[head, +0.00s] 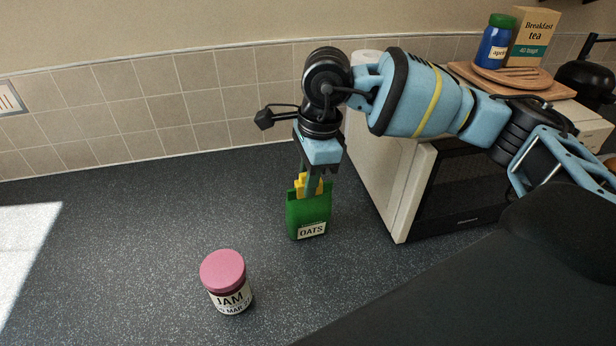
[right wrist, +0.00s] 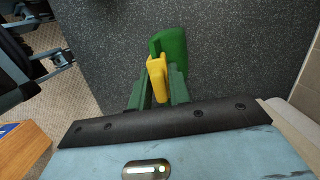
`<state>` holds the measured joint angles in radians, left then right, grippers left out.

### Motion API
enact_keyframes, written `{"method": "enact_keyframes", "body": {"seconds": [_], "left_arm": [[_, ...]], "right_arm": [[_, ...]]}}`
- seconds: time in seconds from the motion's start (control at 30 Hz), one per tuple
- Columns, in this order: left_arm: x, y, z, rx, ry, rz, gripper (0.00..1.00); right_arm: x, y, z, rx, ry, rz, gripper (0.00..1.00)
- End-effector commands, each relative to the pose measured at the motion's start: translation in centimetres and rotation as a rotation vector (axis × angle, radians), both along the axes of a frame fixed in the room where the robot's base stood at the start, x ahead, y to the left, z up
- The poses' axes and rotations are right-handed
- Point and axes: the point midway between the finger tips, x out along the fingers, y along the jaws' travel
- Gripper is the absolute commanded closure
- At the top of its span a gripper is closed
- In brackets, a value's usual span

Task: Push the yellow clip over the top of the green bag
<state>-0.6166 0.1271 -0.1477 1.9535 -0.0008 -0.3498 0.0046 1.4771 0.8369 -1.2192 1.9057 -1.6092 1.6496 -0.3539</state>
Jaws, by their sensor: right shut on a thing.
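The green bag (head: 307,216), labelled OATS, stands upright on the dark worktop beside the microwave. It also shows in the right wrist view (right wrist: 172,46), beyond the fingertips. The yellow clip (head: 301,187) is at the top of the bag. My right gripper (head: 313,178) points down from above and is shut on the clip, which sits between its fingers in the right wrist view (right wrist: 157,80). The clip overlaps the bag's top edge in both views; I cannot tell how far it is over it. My left gripper is not in view.
A jam jar (head: 226,284) with a pink lid stands in front and left of the bag. The microwave (head: 455,190) is close on the right, with a wooden board (head: 500,82), a blue jar (head: 494,42) and a tea box (head: 534,38) above. The worktop at left is clear.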

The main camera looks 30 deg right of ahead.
Motion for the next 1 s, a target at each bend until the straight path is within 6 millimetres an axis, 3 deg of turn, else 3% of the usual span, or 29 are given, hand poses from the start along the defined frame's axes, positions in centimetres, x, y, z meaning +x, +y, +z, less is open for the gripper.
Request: {"method": "enact_keyframes", "body": {"seconds": [0.77, 0.8, 1.0], "left_arm": [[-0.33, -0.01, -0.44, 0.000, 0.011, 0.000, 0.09], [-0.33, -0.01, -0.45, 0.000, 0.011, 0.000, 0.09], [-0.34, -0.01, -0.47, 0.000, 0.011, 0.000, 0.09]], "right_arm": [[0.41, 0.25, -0.08, 0.005, -0.015, 0.005, 1.00], [0.41, 0.24, -0.08, 0.005, -0.015, 0.004, 0.78], [0.42, 0.23, -0.12, 0.005, -0.015, 0.004, 0.56]]}}
